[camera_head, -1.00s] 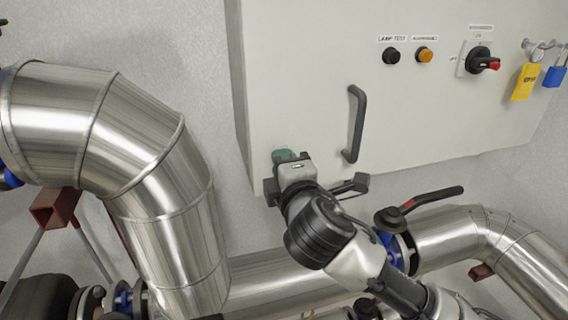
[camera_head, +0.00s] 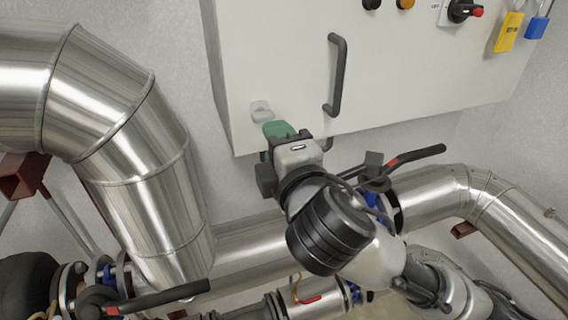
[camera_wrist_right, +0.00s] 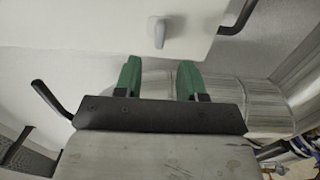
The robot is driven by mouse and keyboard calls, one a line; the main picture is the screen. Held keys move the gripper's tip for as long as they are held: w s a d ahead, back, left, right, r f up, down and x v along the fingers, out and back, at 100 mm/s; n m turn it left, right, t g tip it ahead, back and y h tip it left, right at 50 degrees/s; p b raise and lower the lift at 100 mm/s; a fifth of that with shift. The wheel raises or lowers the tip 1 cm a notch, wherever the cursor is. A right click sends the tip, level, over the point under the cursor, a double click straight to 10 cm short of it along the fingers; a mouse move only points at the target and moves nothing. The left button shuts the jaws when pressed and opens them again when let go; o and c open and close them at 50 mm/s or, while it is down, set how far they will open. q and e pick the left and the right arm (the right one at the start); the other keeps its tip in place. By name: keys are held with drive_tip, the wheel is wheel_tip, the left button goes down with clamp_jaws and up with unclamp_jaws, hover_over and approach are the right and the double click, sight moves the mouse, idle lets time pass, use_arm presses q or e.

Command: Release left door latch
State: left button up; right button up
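A small pale grey latch (camera_head: 261,110) sits on the white cabinet door near its lower left corner. It also shows in the right wrist view (camera_wrist_right: 159,32), where its handle points down toward my fingers. My right gripper (camera_head: 272,142) is just below the latch, apart from it. In the right wrist view its two green fingers (camera_wrist_right: 158,66) stand apart with nothing between them. My left gripper is not in view.
A dark door handle (camera_head: 337,75) is right of the latch. Knobs and yellow and blue padlocks (camera_head: 509,32) are at the upper right. Large silver pipes (camera_head: 120,130) run left and below. A black valve lever (camera_head: 415,156) is close to my right arm.

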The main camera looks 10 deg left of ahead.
drive_tip(key=shift+b+v, duration=0.3)
drive_tip(key=shift+v, duration=1.2)
